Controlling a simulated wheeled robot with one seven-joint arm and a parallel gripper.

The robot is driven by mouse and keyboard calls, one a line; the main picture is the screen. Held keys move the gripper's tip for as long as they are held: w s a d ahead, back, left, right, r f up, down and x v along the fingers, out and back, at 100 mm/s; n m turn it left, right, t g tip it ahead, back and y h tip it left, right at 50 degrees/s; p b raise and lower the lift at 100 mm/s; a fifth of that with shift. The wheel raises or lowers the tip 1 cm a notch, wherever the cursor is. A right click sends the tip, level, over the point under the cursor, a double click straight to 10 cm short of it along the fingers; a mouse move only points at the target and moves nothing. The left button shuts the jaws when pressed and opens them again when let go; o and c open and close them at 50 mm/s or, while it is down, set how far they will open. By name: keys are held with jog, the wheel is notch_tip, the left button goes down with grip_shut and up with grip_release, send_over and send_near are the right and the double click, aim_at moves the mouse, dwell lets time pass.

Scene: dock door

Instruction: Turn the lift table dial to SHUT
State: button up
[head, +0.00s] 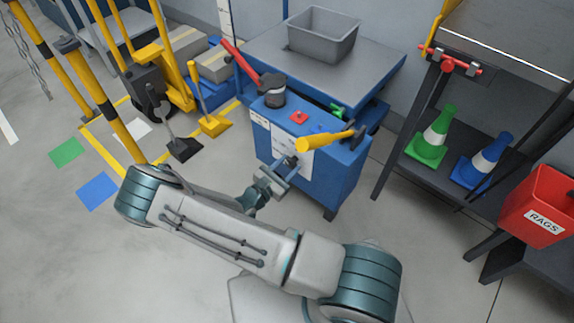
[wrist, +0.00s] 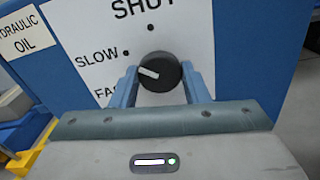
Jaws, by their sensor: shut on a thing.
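The lift table (head: 345,165) is a blue cabinet with a grey top. Its dial (wrist: 164,78) is a round black knob with a white pointer, on a white label plate (wrist: 85,30) lettered SHUT at the top, SLOW at left and a partly hidden "FA…" below that. The pointer aims left and slightly up, a little below the SLOW dot. My gripper (wrist: 160,92) has its two blue fingers on either side of the knob, shut on it. In the head view my gripper (head: 280,172) is at the front panel, and the dial is mostly hidden.
Above the dial, a yellow handle (head: 322,141) sticks out from the cabinet, close over my gripper. A red lever (head: 240,63) and red button (head: 299,117) are on top. A dark shelf (head: 440,170) with cones stands at right. The floor at left is partly clear.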

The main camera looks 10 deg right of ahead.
jog(key=m+p, duration=0.3)
jog(key=m, duration=0.2)
jog(key=shift+r, duration=0.1)
jog(key=m+p, duration=0.2)
jog(key=m, duration=0.3)
dwell(0.6)
jog(key=o, duration=0.9)
jog(key=shift+o, duration=0.2)
jog(key=shift+a, duration=0.15)
jog(key=p+v, duration=0.2)
jog(key=v, duration=1.1)
jog(key=shift+s+a+p, duration=0.25)
jog(key=shift+p, duration=0.1)
